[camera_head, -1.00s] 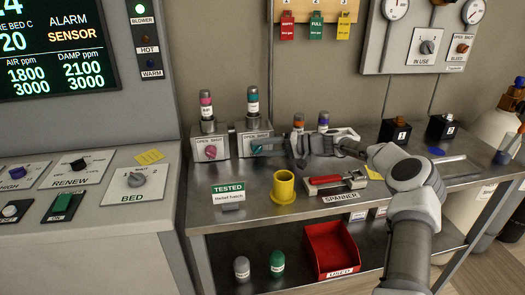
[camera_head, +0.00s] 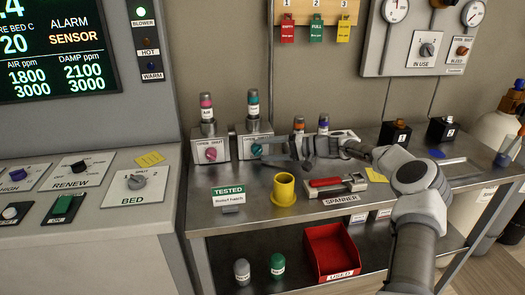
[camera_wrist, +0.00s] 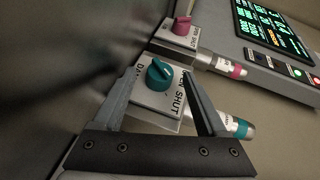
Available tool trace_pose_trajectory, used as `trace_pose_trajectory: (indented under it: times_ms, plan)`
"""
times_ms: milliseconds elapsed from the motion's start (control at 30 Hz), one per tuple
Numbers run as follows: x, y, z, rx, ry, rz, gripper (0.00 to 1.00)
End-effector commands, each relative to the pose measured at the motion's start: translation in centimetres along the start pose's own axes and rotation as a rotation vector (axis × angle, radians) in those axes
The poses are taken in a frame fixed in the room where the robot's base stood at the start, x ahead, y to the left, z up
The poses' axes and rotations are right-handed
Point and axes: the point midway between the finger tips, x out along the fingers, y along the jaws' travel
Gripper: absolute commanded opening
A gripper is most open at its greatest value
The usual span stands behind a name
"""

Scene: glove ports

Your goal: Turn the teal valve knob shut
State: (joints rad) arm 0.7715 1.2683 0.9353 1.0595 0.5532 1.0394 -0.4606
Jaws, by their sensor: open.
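The teal valve knob (camera_head: 256,149) is on the front of a grey valve box (camera_head: 243,157) at the back of the steel bench. In the wrist view the round teal knob (camera_wrist: 159,75) sits on a pale plate lettered SHUT; the other word is partly covered by a finger. My gripper (camera_head: 272,146) is open beside the knob, reaching in from the right. In the wrist view my gripper (camera_wrist: 158,77) has one finger on each side of the knob, with gaps showing. I cannot tell whether the fingertips reach around it. Its exact setting is unclear.
A matching box with a pink knob (camera_head: 211,154) stands close on the left. A yellow cup (camera_head: 283,189), a red-handled spanner (camera_head: 328,182) in its holder and a TESTED sign (camera_head: 228,196) stand in front. Two bottles, orange-capped and purple-capped (camera_head: 323,124), stand behind my gripper.

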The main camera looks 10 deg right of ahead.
Motion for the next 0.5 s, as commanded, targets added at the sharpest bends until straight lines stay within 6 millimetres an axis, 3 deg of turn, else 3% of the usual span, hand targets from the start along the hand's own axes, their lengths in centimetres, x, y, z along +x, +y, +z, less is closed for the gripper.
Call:
trace_pose_trajectory:
  times_ms: [500]
  plan:
    - [-12.2,0.0,-0.1,0.000,0.002,0.001,0.75]
